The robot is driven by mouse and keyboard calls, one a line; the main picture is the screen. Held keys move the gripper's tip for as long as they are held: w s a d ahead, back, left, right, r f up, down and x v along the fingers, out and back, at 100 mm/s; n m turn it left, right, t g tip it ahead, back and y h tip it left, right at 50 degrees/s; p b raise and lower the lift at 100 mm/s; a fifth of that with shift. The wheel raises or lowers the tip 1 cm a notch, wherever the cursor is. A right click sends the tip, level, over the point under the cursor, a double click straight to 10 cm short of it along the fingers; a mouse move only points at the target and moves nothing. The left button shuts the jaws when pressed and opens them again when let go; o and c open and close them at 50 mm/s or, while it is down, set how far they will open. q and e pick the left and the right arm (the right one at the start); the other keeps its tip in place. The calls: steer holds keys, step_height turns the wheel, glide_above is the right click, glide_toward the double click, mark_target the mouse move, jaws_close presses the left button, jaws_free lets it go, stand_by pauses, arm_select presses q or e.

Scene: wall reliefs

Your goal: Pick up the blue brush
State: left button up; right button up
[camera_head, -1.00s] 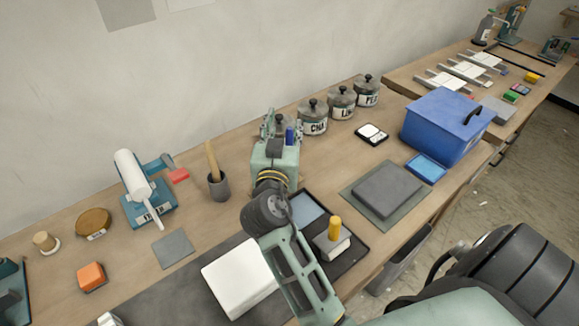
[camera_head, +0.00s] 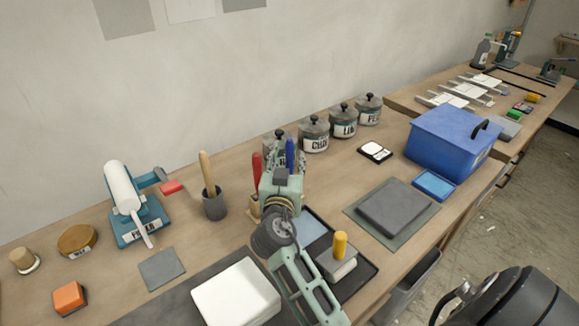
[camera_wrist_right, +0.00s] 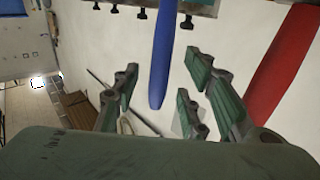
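The blue brush (camera_head: 290,154) stands upright, with its handle showing just behind my right gripper in the head view. Its lower part is hidden there by the gripper. In the right wrist view the blue handle (camera_wrist_right: 161,50) appears in the gap between the fingers, with space on both sides. My right gripper (camera_head: 283,170) is open and empty; its fingers also show spread in the wrist view (camera_wrist_right: 160,88). In the head view its fingertips are hard to make out. My left gripper is in neither view.
A red brush (camera_head: 256,167) stands close left of the blue one. A grey cup (camera_head: 214,204) with a wooden-handled tool is further left. Labelled jars (camera_head: 314,135) stand along the wall behind. A blue box (camera_head: 450,140) is at the right.

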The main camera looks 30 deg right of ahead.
steer(key=shift+x, duration=1.2)
jaws_close()
